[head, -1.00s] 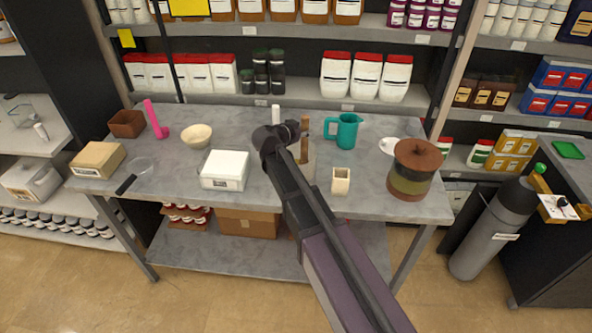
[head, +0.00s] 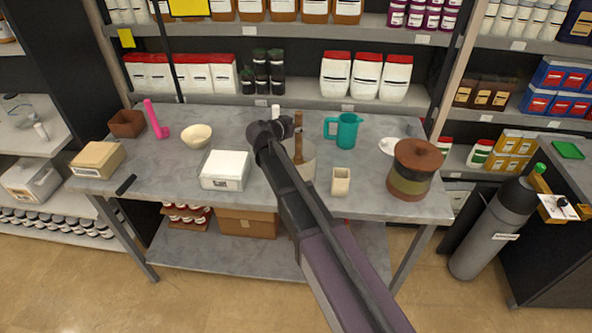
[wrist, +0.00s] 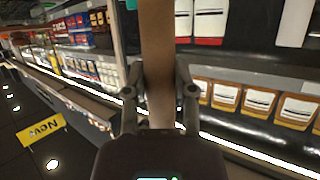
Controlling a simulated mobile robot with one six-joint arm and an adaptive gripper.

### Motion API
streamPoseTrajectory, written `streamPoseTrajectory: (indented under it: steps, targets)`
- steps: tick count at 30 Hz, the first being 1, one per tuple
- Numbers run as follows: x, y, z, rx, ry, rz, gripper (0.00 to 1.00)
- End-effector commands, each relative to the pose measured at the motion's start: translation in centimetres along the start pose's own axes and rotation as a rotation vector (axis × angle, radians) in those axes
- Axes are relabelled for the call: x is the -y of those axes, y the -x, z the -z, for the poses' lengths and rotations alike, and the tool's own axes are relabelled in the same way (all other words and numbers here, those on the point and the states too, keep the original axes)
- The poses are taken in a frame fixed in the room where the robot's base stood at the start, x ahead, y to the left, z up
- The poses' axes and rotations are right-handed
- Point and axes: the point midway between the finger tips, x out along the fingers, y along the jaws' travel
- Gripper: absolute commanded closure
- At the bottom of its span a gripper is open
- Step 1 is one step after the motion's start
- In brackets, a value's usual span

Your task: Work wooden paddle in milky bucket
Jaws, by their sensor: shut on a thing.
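In the wrist view, both fingers of my gripper (wrist: 159,95) are closed on the sides of the brown paddle shaft (wrist: 157,40). The bucket does not show in the wrist view.
A small cream cup (head: 340,181), a teal jug (head: 346,131) and a banded pot (head: 413,170) stand to the right. Shelves with containers run behind.

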Motion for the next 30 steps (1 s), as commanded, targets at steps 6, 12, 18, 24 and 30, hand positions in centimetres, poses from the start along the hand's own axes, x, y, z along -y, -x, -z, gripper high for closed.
streamPoseTrajectory:
  steps: [6,12,18,24,30]
  targets:
    - [1.1,-0.2,0.1,0.000,0.000,0.000,1.00]
    - [1.3,-0.2,0.1,0.000,0.000,0.000,1.00]
    - [1.2,-0.2,0.1,0.000,0.000,0.000,1.00]
    - [1.2,0.0,0.5,0.000,0.000,0.000,1.00]
    - [1.1,0.6,1.5,0.000,0.000,0.000,1.00]
